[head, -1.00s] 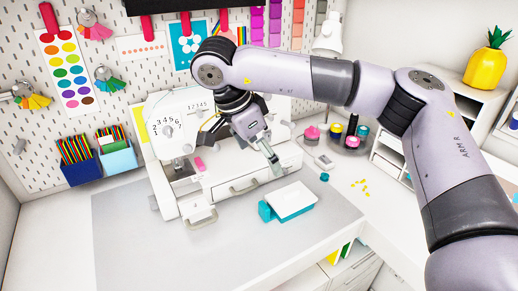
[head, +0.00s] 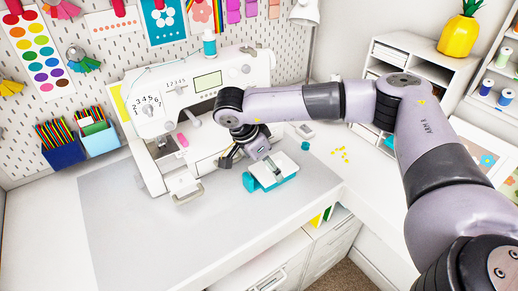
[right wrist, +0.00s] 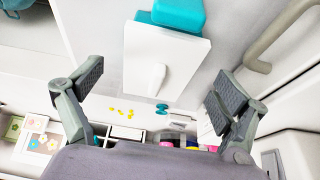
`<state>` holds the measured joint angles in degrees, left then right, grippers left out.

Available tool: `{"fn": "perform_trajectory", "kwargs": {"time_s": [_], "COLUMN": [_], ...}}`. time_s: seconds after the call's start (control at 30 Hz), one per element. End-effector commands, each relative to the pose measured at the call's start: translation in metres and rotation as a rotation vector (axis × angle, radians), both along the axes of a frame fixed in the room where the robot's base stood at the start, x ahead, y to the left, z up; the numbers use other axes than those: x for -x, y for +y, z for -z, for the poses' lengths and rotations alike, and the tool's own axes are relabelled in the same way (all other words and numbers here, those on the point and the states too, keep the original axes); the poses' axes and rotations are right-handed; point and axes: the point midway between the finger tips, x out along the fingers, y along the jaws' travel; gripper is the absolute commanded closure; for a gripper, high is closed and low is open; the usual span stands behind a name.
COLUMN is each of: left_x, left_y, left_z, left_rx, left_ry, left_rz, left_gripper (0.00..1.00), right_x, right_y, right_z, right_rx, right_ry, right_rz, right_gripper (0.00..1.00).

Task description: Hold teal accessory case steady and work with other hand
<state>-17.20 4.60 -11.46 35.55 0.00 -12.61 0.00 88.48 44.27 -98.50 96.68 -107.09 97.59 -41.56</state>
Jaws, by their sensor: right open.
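The teal accessory case (head: 252,186), with a white top (head: 284,178), lies on the grey mat in front of the sewing machine. In the right wrist view its teal body (right wrist: 178,12) is at the top edge, and the white top (right wrist: 138,62) bears a pale raised bar (right wrist: 158,78). My right gripper (head: 250,162) is over the case's far side and partly hides it. My left gripper is not in view.
The white sewing machine (head: 180,92) stands close behind and left of my right gripper. A small teal spool (head: 305,146) and yellow bits (head: 341,154) lie to the right. The grey mat (head: 135,225) is clear at the front left.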

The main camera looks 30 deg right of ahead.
Motion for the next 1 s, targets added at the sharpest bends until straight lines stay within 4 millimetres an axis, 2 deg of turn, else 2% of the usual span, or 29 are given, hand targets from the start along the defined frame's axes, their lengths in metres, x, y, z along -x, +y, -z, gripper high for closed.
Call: {"fn": "perform_trajectory", "kwargs": {"time_s": [0.2, 0.47, 1.0], "left_x": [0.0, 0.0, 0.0], "left_y": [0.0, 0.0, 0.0], "left_z": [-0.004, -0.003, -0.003], "left_rx": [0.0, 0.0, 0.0], "left_ry": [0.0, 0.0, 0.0], "left_rz": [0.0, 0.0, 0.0], "left_gripper": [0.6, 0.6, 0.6], "right_x": [0.0, -0.001, -0.001], "right_y": [-0.006, -0.006, -0.006], "right_z": [0.013, 0.014, 0.014], "right_rx": [0.0, 0.0, 0.0], "right_ry": [0.0, -0.001, -0.001], "right_rz": [0.001, 0.001, 0.001], "right_gripper": [0.07, 0.07, 0.43]}}
